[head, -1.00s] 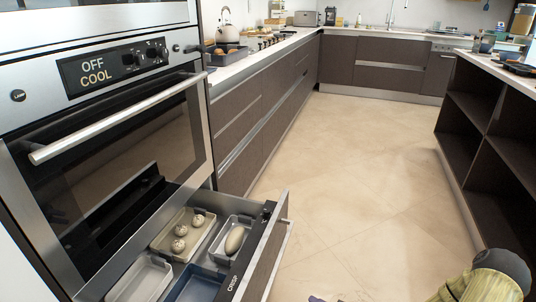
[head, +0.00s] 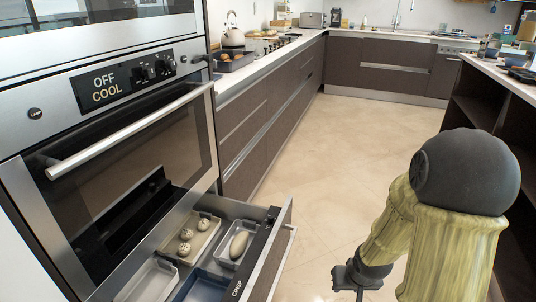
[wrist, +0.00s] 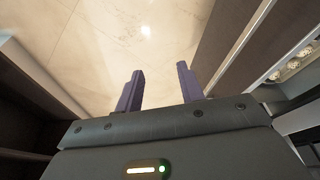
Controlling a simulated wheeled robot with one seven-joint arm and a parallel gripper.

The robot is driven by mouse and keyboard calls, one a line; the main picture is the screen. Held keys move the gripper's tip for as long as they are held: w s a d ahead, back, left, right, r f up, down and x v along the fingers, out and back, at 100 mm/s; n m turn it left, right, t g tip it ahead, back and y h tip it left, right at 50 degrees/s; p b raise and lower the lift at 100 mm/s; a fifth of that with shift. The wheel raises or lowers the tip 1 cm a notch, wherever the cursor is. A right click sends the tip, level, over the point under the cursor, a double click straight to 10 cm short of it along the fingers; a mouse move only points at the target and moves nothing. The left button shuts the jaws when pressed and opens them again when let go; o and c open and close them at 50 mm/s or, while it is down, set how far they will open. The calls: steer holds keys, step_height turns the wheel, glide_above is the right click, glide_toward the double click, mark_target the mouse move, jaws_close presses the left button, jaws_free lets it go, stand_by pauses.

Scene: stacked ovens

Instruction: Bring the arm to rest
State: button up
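My arm (head: 455,215), with a dark rounded joint and yellow-green links, is folded at the right of the head view. My gripper (head: 358,278) hangs low in front of the arm, over the floor. In the wrist view my gripper (wrist: 160,78) shows two purple fingers held apart, with only pale floor between them. It holds nothing.
At the left, an open drawer (head: 265,252) holds trays with several round speckled items and one long oval item. The oven (head: 110,170) above it is closed and reads OFF COOL. Dark shelving (head: 475,105) stands at the right. The floor (head: 340,150) between is clear.

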steer(key=s+a+r+g+p, duration=0.1)
steer(key=s+a+r, duration=0.25)
steer(key=r, duration=0.25)
steer(key=s+a+r+p, duration=0.1)
steer(key=s+a+r, duration=0.1)
steer(key=s+r, duration=0.25)
steer(key=w+p+v, duration=0.2)
steer(key=p+v, duration=1)
steer(key=w+r+p+v, duration=0.1)
steer(key=w+p+v, duration=0.2)
steer(key=p+v, duration=0.9)
steer(key=w+r+p+v, duration=0.1)
steer(key=w+p+v, duration=0.2)
steer(key=p+v, duration=1)
steer(key=shift+w, duration=0.5)
